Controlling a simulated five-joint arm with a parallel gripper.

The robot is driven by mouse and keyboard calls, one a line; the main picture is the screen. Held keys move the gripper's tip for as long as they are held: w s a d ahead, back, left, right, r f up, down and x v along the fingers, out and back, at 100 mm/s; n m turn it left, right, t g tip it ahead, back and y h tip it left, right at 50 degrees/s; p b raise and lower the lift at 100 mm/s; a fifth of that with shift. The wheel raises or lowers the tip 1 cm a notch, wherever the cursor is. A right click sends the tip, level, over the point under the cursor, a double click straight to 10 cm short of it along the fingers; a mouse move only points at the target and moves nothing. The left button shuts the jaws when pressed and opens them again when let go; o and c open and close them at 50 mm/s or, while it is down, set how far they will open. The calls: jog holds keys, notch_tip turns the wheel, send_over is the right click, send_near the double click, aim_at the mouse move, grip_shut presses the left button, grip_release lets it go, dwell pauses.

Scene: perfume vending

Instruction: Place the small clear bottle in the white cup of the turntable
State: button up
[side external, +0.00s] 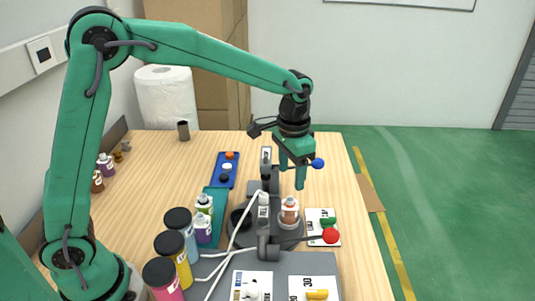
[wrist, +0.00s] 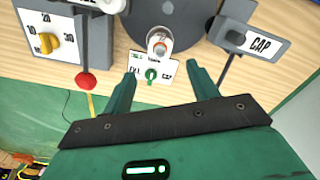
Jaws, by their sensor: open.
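A small clear bottle (side external: 289,204) with an orange-pink tint stands upright on the dark turntable (side external: 240,218). It appears to sit in the white cup (side external: 289,219); the cup's rim shows in the wrist view (wrist: 150,37), around the bottle (wrist: 160,47). My gripper (side external: 292,177) is open and empty, above and beyond the bottle in the side view. In the wrist view my gripper (wrist: 162,75) has its fingers apart, with the bottle beyond the gap and not between them.
A panel with a green knob (wrist: 151,74) lies beside the turntable. A red-ball lever (side external: 330,236) and a blue-ball lever (side external: 318,163) flank it. A CAP label (wrist: 261,45) is at right in the wrist view. Jars (side external: 172,257) and a teal tray (side external: 218,197) with bottles stand left.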

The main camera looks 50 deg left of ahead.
jog(key=s+a+r+n+t, duration=0.25)
jog(key=s+a+r, duration=0.35)
jog(key=s+r, duration=0.4)
jog(key=s+a+t, duration=0.1)
jog(key=s+a, duration=0.1)
jog(key=s, duration=0.4)
jog(key=s+a+f+n+t, duration=0.1)
jog(key=s+a+t, duration=0.1)
jog(key=s, duration=0.4)
jog(key=shift+s+a+f, duration=0.2)
jog(key=shift+s+f, duration=0.05)
